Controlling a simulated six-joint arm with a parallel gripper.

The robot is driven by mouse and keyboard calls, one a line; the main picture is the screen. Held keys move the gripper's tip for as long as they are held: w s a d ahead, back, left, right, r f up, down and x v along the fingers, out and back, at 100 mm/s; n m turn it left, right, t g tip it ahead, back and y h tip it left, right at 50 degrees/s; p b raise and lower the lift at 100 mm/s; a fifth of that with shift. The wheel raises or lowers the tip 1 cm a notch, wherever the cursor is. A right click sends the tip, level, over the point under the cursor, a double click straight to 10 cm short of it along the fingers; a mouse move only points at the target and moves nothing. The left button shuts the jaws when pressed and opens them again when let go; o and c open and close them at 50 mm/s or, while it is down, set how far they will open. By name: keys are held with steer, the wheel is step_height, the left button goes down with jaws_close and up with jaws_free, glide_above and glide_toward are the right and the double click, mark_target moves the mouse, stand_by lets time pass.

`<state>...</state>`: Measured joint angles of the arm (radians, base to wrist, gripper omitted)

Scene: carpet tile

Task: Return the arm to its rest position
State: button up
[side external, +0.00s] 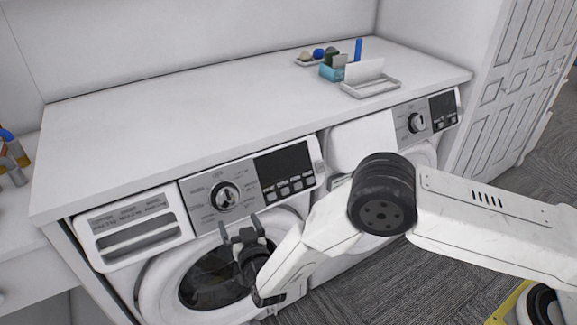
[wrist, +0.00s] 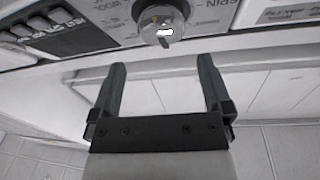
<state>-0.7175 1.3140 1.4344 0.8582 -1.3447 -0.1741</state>
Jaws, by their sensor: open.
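My gripper (side external: 241,232) is open and empty in front of the left washing machine (side external: 160,281), just below its control panel. In the wrist view, my gripper (wrist: 160,80) shows its two dark fingers apart with nothing between them. The machine's round dial (side external: 226,196) is just above the fingers in the side view. The dial also shows in the wrist view (wrist: 162,22), beyond the fingertips, and no finger appears to touch it. My white arm reaches in from the right.
A second washing machine (side external: 345,146) stands to the right, partly hidden by my arm. The white countertop (side external: 200,125) above is mostly clear. A blue box (side external: 331,72) and a white tray (side external: 371,87) sit at its back right. Grey carpet (side external: 461,230) covers the floor.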

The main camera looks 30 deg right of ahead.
steer(key=d+r+n+g+y, duration=0.25)
steer(key=d+r+g, duration=0.55)
steer(key=d, duration=0.5)
steer(key=s+d+r+g, duration=0.1)
steer(key=s+d+g, duration=0.1)
steer(key=s+d, duration=0.3)
steer(key=s+d+r+g, duration=0.1)
steer(key=s+d+g, duration=0.2)
steer(key=s, duration=0.8)
steer(key=s+d+r+g, duration=0.2)
steer(key=s+d, duration=0.6)
steer(key=s, duration=0.1)
steer(key=shift+g, duration=0.3)
steer(key=shift+h, duration=0.25)
